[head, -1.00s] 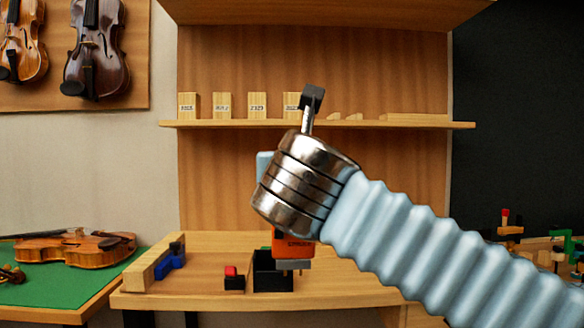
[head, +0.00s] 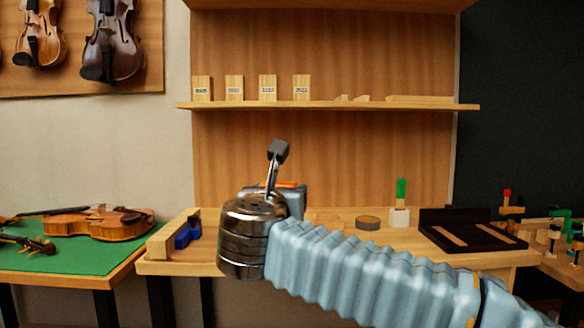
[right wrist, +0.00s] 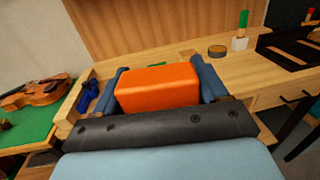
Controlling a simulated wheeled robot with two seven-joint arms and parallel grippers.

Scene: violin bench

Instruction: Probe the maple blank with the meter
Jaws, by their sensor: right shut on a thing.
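The meter is an orange block (right wrist: 158,87) held between the two blue fingers of my right gripper (right wrist: 163,82), which is shut on it. In the head view only a thin orange strip of the meter (head: 287,184) shows behind my wrist, above the bench. Its probe end is not visible. Several pale wood blanks with labels (head: 268,88) stand in a row on the wall shelf. The labels are too small to read, so I cannot tell which is maple. My left gripper is not in view.
The wooden bench (head: 480,258) carries a wood block with a blue clamp (head: 188,236) at left. A dark round tin (head: 368,223), a green-topped item in a white base (head: 401,200) and a black tray (head: 462,220) stand at right. A violin (head: 100,223) lies on the green table.

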